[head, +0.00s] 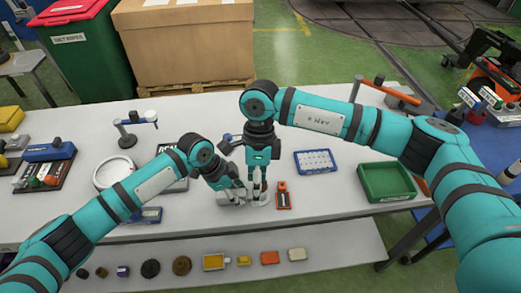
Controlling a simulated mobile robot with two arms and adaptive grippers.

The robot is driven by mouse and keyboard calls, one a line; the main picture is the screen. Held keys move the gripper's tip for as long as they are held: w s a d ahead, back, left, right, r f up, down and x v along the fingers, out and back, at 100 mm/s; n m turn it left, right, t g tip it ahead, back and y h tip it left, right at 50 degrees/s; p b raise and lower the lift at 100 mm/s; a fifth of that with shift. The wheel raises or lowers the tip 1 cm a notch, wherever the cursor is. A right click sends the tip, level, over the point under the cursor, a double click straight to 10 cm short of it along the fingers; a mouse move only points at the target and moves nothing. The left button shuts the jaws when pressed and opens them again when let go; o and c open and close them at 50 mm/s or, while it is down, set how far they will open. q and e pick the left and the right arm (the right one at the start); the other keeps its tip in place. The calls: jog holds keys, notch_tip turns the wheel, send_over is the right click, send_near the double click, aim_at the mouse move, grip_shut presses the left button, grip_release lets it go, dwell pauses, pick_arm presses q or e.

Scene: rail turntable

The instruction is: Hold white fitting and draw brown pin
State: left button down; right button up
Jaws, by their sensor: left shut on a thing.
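A small pale piece, which looks like the white fitting (261,202), sits on the grey-white table in the middle of the view, mostly hidden by my grippers. My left gripper (239,197) comes in from the left and is shut on the white fitting at its left side. My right gripper (257,194) points straight down over the same spot, close beside the left one. Its fingers look close together, but what is between them is too small to tell. I cannot make out the brown pin; the grippers may hide it.
An orange-and-black tool (283,195) lies just right of the grippers. A blue-and-white tray (315,161) and a green bin (387,182) stand further right. A white ring (114,173) and a lamp-like stand (126,136) are left. Several small parts line the lower front shelf (340,258).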

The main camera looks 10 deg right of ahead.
jog(key=w+r+t, duration=0.1)
jog(key=w, duration=0.1)
jog(key=w+d+r+n+t, duration=0.1)
jog(key=r, duration=0.1)
jog(key=w+r, duration=0.1)
jog(key=w, duration=0.1)
jog(key=shift+w+d+r+n+t+h, duration=0.3)
jog(key=shift+w+d+r+t+h, duration=0.05)
jog(key=shift+r+t+h, duration=0.05)
notch_tip(320, 180, down, 12)
jog(key=shift+r, duration=0.15)
jog(key=shift+c, duration=0.4)
jog(key=c, duration=1.3)
jog(key=o, duration=0.6)
jog(key=shift+r, duration=0.1)
jog(key=c, duration=0.6)
jog(key=shift+r, duration=0.75)
jog(key=shift+r, duration=2.9)
